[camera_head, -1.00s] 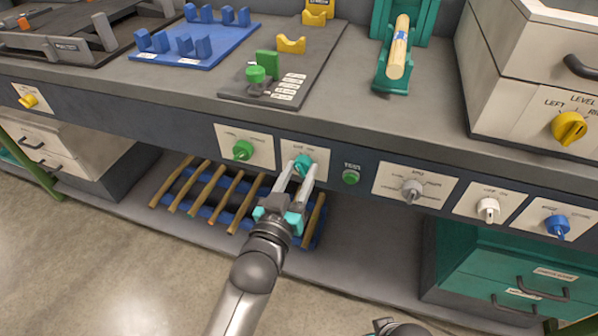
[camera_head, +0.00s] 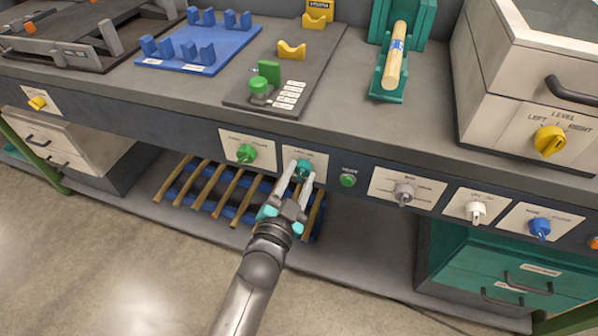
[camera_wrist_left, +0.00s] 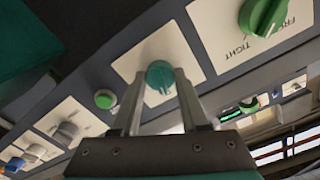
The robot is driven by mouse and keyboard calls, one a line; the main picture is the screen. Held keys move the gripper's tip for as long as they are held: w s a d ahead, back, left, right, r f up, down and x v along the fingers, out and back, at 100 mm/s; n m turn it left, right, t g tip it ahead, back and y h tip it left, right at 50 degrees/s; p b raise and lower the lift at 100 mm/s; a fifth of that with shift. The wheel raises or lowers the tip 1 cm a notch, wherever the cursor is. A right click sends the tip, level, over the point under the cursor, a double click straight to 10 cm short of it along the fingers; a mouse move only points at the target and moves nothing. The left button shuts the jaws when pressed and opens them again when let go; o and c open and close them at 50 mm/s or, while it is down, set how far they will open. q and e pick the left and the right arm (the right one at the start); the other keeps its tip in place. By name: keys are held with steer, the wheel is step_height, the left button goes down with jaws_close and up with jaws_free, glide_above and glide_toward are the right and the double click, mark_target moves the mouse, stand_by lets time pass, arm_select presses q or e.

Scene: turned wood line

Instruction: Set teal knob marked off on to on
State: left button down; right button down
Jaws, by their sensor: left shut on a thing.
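The teal knob (camera_head: 303,169) sits on a white label plate on the dark front panel of the bench, between a green knob and a green button. My left gripper (camera_head: 301,175) reaches up to it from below and has its two fingers shut on the knob's sides. In the left wrist view the teal knob (camera_wrist_left: 160,75) is between the fingertips (camera_wrist_left: 161,78). The plate's off and on lettering is too small or covered to read, so the setting cannot be told. My right gripper is not in view.
The green knob (camera_head: 246,153) is close on the left, and the green button (camera_head: 348,180) on the right. Grey (camera_head: 404,193), white (camera_head: 475,210) and blue (camera_head: 539,228) knobs follow further right. Below the panel, wooden rods (camera_head: 207,187) lie on a blue rack.

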arm_select(q)
steer(key=shift+m, duration=0.7)
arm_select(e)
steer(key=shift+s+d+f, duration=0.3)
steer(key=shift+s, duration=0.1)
arm_select(q)
steer(key=shift+c, duration=2.1)
jaws_free()
steer(key=shift+s, duration=0.1)
steer(key=shift+s+a+p, duration=0.1)
steer(key=shift+s+p, duration=0.15)
steer(key=shift+p, duration=0.1)
steer(key=p+v, duration=0.3)
steer(key=v, duration=1.1)
steer(key=shift+s, duration=0.25)
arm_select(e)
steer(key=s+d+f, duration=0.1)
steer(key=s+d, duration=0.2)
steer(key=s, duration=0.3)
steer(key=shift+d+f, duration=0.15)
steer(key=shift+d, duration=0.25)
arm_select(q)
steer(key=shift+a, duration=0.1)
